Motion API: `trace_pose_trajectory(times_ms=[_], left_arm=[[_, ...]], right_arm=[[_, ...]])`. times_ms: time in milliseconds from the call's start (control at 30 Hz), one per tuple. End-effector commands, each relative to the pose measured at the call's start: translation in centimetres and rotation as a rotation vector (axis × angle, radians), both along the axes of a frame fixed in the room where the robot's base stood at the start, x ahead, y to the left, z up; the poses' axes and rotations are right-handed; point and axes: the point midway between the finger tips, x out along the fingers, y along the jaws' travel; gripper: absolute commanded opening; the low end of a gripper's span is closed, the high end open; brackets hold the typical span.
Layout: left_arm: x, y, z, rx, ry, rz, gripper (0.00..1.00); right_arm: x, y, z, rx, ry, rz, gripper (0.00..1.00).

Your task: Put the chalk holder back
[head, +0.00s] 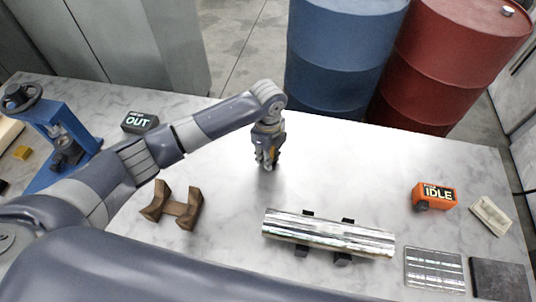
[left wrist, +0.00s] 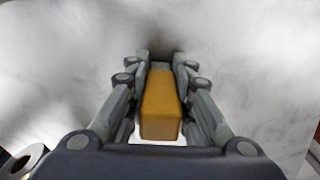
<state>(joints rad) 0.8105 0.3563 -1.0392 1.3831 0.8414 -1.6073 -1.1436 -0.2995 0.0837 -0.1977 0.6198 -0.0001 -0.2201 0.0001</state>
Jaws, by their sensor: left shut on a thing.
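My left gripper (head: 267,160) points down over the bare back middle of the marble table. It is shut on a mustard-yellow bar with blunt ends, which I take to be the chalk holder (left wrist: 161,105). In the left wrist view the bar lies lengthwise between the fingers, with pale tabletop beyond it. In the head view the fingers mostly hide the bar. I cannot tell whether it touches the table. My right gripper is out of view.
A brown cradle (head: 178,208) stands left of centre, a shiny cylinder (head: 328,233) on dark supports at front centre. An OUT box (head: 139,122) and blue press (head: 62,140) are left. An orange IDLE box (head: 433,196), pale block (head: 490,215), clear tray (head: 434,270) and dark slab (head: 500,280) are right.

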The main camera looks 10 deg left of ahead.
Motion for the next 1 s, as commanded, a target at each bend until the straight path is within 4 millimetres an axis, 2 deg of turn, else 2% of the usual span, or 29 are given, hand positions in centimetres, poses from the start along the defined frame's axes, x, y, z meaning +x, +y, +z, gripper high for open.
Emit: trace_pose_trajectory(times_ms=[200,233,300,600,733,867,1000], left_arm=[[0.0,0.0,-0.3,0.000,0.000,0.000,0.00],[0.0,0.0,-0.3,0.000,0.000,0.000,0.26],[0.0,0.0,-0.3,0.000,0.000,0.000,0.41],[0.0,0.0,-0.2,0.000,0.000,0.000,0.41],[0.1,0.0,0.4,-0.001,-0.003,0.000,0.41],[0.2,-0.1,2.4,-0.002,-0.005,0.000,0.41],[0.2,0.0,5.5,-0.002,-0.005,-0.001,0.41]], right_arm=[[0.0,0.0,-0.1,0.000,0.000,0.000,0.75],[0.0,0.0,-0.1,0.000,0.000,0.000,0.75],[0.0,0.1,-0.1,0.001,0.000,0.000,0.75],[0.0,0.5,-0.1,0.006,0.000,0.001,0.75],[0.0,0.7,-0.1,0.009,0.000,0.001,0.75],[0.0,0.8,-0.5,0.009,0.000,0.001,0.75],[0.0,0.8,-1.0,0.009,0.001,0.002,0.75]])
